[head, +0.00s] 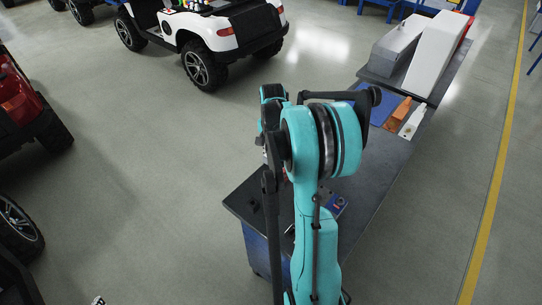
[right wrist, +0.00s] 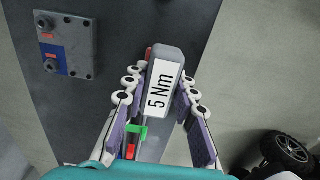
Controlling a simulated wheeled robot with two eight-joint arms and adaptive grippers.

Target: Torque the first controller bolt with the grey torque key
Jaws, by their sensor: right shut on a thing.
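The grey torque key (right wrist: 166,60), labelled "5 Nm", sits between the fingers of my right gripper (right wrist: 157,100) in the right wrist view. The gripper is shut on it. The controller (right wrist: 82,40) is a grey and blue block at the upper left, apart from the key, with two round bolt-like heads (right wrist: 45,23) (right wrist: 50,66) on its left side. The key's working end is hidden. In the head view my right arm covers the right gripper and key. A small white and black piece at the bottom edge may be the tip of my left gripper (head: 98,300).
The dark bench (head: 375,185) runs from the lower middle to the back right. An orange tool (head: 398,114), a pale tool (head: 412,122) and large grey and white blocks (head: 436,55) stand on its far part. Toy-like vehicles (head: 210,45) stand on the floor at left.

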